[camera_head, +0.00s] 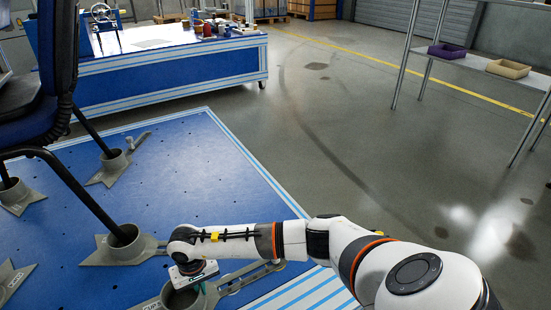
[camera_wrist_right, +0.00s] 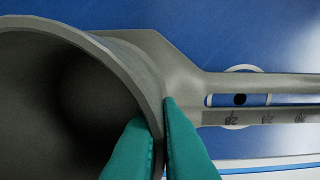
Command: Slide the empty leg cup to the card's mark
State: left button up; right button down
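The empty leg cup is a grey round cup on a flat pointed foot, with a slotted, scaled arm running off to the right. In the head view the cup (camera_head: 203,300) is at the bottom, partly hidden under my right gripper (camera_head: 190,279). In the right wrist view the cup's curved wall (camera_wrist_right: 95,38) fills the left side. The green fingers (camera_wrist_right: 163,125) straddle that wall, one inside and one outside, closed against it. The scale (camera_wrist_right: 262,117) shows upside-down numbers. I cannot make out the card or its mark. My left gripper is not in view.
A chair (camera_head: 40,110) stands on the blue platform (camera_head: 215,170), its visible legs in other grey cups (camera_head: 128,246). One such leg cup is just left of the empty one. A blue bench (camera_head: 170,80) and a metal shelf (camera_head: 470,58) stand beyond. The floor to the right is open.

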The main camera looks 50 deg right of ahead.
jog(key=shift+d, duration=0.1)
jog(key=shift+s+d+p, duration=0.15)
jog(key=shift+s+d, duration=0.2)
jog(key=shift+d, duration=0.9)
jog(key=shift+s+d+p, duration=0.2)
jog(key=shift+s+d, duration=0.2)
jog(key=shift+d, duration=0.9)
jog(key=shift+s+d+p, duration=0.15)
jog(key=shift+s+d, duration=0.2)
jog(key=shift+d, duration=0.9)
jog(key=c, duration=1.6)
grip_release()
jog(key=shift+c, duration=0.2)
jog(key=shift+r, duration=0.1)
